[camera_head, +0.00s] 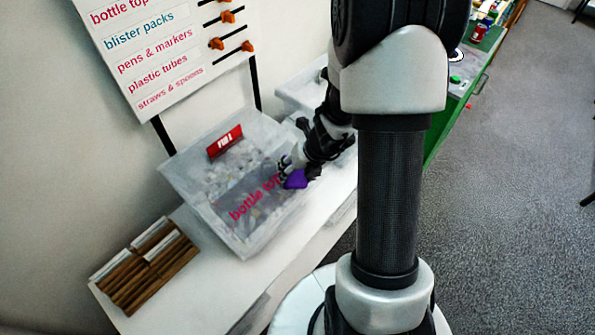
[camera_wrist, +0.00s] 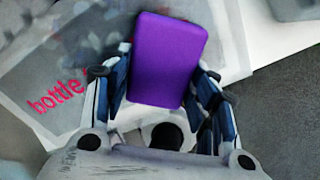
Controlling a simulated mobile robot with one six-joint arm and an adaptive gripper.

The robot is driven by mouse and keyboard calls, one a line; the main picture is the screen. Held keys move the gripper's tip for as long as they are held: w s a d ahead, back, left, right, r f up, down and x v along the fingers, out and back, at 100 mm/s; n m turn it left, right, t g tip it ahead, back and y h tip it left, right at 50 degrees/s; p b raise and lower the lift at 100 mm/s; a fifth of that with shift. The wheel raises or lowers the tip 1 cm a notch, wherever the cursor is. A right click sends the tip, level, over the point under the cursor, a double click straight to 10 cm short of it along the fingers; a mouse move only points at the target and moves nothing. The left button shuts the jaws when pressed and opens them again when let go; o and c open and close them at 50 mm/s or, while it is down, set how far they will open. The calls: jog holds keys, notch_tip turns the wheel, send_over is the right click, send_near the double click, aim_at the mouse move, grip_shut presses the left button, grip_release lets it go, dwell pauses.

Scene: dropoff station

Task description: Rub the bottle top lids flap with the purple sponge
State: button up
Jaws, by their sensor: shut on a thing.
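My gripper (camera_head: 289,170) is shut on the purple sponge (camera_head: 296,179), over the right side of the bottle-top bin. In the wrist view the sponge (camera_wrist: 167,58) sits between the two fingers of my gripper (camera_wrist: 160,92). The flap (camera_head: 245,195) is a grey panel with pink "bottle top" lettering on the front of the translucent bin (camera_head: 179,184). My gripper and the sponge cover the right end of the lettering. The wrist view shows the flap's word "bottle" (camera_wrist: 58,97) left of the sponge. I cannot tell whether the sponge touches the flap.
A red sign (camera_head: 225,142) stands at the back of the bin, among pale lids. A wooden slatted block (camera_head: 145,265) lies on the white table (camera_head: 190,305) at left. A label board (camera_head: 165,45) with orange sliders rises behind. Another white bin (camera_head: 300,92) stands behind my arm.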

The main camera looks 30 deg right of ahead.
jog(key=shift+d, duration=0.1)
jog(key=shift+w+d+r+p, duration=0.1)
jog(key=shift+w+d+p, duration=0.1)
jog(key=shift+d+p, duration=0.3)
jog(key=shift+w+d+r+p, duration=0.1)
jog(key=shift+w+d+p, duration=0.1)
jog(key=shift+d+p, duration=0.25)
jog(key=shift+w+d+f+p, duration=0.1)
jog(key=shift+w+d+p, duration=0.2)
jog(key=shift+d+p, duration=0.45)
jog(key=shift+w+d+p, duration=0.3)
jog(key=shift+d+p, duration=0.2)
jog(key=shift+d, duration=0.5)
jog(key=shift+w+d+f+p, duration=0.1)
jog(key=shift+w+d+p, duration=0.2)
jog(key=shift+d+p, duration=0.45)
